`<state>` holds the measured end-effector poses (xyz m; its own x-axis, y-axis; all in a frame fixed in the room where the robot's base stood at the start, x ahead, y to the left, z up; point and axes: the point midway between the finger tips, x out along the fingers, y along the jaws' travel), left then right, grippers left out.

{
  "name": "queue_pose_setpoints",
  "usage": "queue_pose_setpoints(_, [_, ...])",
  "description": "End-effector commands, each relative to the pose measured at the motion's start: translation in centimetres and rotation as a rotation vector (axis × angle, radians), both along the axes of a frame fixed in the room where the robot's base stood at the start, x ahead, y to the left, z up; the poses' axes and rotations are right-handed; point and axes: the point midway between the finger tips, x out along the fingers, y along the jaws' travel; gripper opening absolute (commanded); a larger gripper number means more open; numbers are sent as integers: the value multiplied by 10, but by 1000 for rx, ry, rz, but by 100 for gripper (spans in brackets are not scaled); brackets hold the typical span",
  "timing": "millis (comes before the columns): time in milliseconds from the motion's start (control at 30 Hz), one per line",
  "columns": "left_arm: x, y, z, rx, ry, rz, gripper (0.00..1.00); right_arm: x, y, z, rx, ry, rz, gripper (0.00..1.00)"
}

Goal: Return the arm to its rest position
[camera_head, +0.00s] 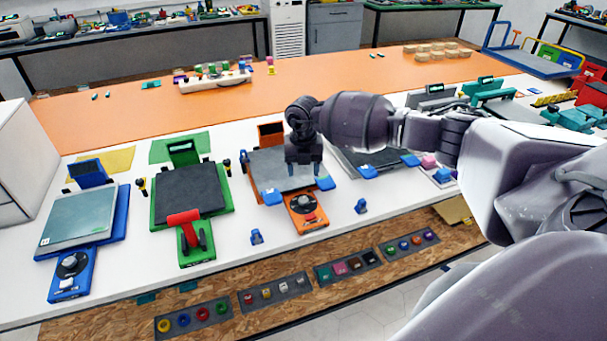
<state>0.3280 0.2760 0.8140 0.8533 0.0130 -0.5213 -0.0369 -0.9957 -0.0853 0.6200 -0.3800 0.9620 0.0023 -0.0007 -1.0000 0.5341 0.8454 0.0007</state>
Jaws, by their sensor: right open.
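My right arm reaches in from the right side of the head view and crosses over the white bench (120,210). My left gripper is not in view.
A blue printer (82,220) and a green printer (188,195) stand to the left. A wooden shelf along the front edge holds trays of coloured parts (193,318). Teal and grey machines (490,88) stand at the right.

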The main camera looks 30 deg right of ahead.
Motion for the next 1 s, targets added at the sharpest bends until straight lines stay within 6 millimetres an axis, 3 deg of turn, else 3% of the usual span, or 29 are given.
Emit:
queue_pose_setpoints(567, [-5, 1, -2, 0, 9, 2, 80, 0, 0, 0, 0, 0, 16, 59])
queue_pose_setpoints(667, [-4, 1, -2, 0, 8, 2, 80, 8, 5, 0, 32, -51, 81, 59])
queue_pose_setpoints(767, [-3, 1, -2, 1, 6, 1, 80, 20, 29, 5, 151, -142, 163, 59])
queue_pose_setpoints(833, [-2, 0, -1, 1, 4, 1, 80, 29, 56, 16, 273, -232, 222, 59])
queue_pose_setpoints(1000, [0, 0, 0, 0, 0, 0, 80, 49, 137, 70, 620, -490, 307, 59])
